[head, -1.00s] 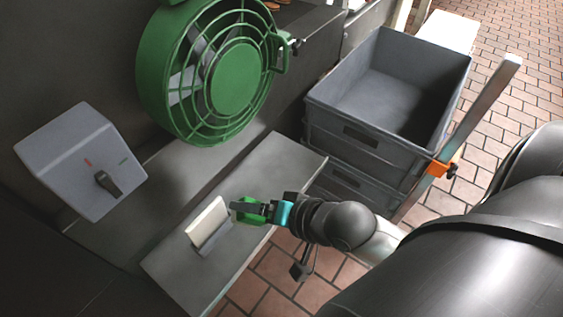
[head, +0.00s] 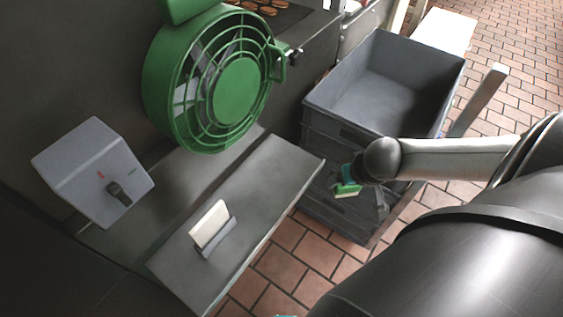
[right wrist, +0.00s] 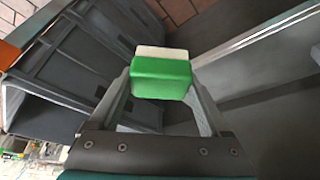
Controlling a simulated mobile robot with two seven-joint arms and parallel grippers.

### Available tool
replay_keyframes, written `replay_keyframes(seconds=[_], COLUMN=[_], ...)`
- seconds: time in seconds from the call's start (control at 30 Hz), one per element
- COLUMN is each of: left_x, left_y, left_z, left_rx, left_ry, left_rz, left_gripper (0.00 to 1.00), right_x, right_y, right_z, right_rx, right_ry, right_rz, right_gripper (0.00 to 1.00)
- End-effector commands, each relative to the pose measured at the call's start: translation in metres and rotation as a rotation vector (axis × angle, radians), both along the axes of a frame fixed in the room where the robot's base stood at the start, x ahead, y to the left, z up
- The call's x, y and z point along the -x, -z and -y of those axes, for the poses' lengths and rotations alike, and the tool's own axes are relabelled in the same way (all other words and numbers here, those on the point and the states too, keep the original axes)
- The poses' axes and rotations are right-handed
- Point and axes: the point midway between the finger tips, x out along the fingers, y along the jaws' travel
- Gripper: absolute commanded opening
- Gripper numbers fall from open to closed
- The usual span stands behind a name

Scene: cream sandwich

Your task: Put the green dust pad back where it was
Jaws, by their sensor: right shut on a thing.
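The green dust pad (head: 347,190) is in my right gripper (head: 352,182), in front of the stacked grey crates and off the right end of the grey shelf. In the right wrist view my right gripper (right wrist: 160,85) is shut on the pad (right wrist: 160,78), a green block with a white layer behind it. A white pad (head: 209,224) stands tilted in a small grey holder (head: 217,242) on the shelf (head: 270,170), apart from my gripper.
An open grey crate (head: 400,75) tops a crate stack, close to my right gripper. A green fan (head: 235,87) stands behind the shelf. A grey box with a black knob (head: 92,170) is at left. The shelf's right part is bare.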

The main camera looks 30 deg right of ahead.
Motion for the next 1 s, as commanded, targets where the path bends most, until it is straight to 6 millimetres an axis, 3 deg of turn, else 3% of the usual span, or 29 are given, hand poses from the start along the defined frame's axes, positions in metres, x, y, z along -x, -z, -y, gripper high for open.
replay_keyframes(seconds=[1.0], left_x=[0.002], left_y=[0.035], left_z=[0.001], left_rx=[0.001], left_ry=[0.0], left_rz=[-0.002], left_gripper=[1.0], right_x=[-0.14], right_y=[0.0], right_z=[-0.059], right_rx=[-0.007], right_ry=[-0.001], right_rz=[0.005], right_gripper=[0.25])
